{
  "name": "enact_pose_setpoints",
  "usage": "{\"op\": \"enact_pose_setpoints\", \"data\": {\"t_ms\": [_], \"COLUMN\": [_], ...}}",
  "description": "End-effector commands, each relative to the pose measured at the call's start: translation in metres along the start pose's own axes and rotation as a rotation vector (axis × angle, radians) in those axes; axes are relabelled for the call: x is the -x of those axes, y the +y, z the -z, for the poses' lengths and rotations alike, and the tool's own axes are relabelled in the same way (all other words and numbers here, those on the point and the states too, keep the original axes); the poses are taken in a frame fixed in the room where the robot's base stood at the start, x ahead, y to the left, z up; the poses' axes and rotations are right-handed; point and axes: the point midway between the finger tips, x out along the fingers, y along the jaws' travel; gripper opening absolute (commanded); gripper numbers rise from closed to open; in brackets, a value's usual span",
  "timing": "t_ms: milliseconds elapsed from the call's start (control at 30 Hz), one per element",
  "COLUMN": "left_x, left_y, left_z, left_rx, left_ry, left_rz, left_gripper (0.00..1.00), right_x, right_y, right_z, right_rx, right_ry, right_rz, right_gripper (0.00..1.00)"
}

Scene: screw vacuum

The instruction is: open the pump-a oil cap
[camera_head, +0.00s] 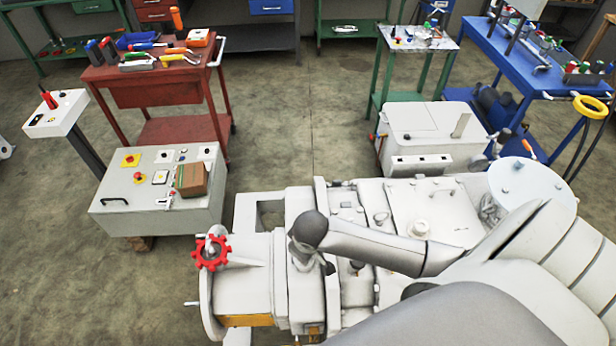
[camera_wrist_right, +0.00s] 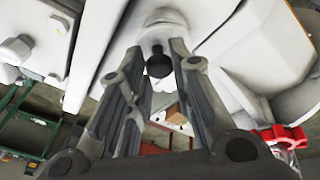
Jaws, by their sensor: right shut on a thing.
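The large pale pump (camera_head: 440,210) fills the lower middle of the head view. My right arm reaches in from the right, and its gripper (camera_head: 326,266) is low over the pump body, partly hidden by my wrist. In the right wrist view a small round black cap (camera_wrist_right: 158,64) on a pale neck sits between the two fingers of my right gripper (camera_wrist_right: 156,50). The fingers are closed in on the cap, which still sits at the pale neck. My left gripper is not in view.
A red handwheel (camera_head: 210,252) stands at the pump's left end. A grey control box (camera_head: 160,212) with buttons and a brown box is behind it. A red tool cart (camera_head: 150,75) and a blue bench (camera_head: 545,75) are farther back.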

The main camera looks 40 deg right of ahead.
Motion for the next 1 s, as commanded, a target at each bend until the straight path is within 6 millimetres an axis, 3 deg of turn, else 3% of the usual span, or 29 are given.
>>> {"op": "enact_pose_setpoints", "data": {"t_ms": [500, 1000], "left_x": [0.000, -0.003], "left_y": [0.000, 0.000], "left_z": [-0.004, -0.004], "left_rx": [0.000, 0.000], "left_ry": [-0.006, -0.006], "left_rz": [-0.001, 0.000], "left_gripper": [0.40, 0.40], "right_x": [0.007, 0.001], "right_y": [-0.023, -0.040], "right_z": [0.027, 0.040], "right_rx": [0.134, 0.229], "right_ry": [-0.345, -0.599], "right_rz": [-0.318, -0.545], "right_gripper": [0.00, 0.00]}}
